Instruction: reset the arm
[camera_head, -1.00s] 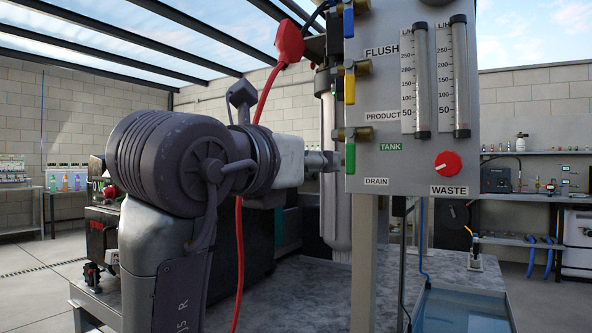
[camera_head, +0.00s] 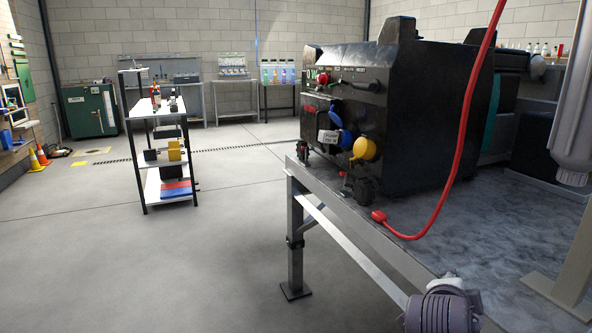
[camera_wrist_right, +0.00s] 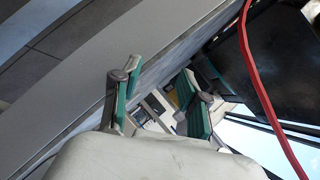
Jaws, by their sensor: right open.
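My right gripper (camera_wrist_right: 158,97) shows in the right wrist view with its two green-padded fingers spread apart and nothing between them. Beyond the fingers are a pale table edge (camera_wrist_right: 85,75) and a red hose (camera_wrist_right: 262,90) to the right, apart from the fingers. In the head view a grey joint of my arm shows at the bottom right, in front of the table edge; no gripper shows there. My left gripper is in neither view.
A black machine (camera_head: 400,110) with blue and yellow caps stands on the metal-framed table (camera_head: 480,235). A red hose (camera_head: 462,140) hangs down to the tabletop. A shelf rack (camera_head: 152,113) stands at the left. The floor (camera_head: 200,250) between is clear.

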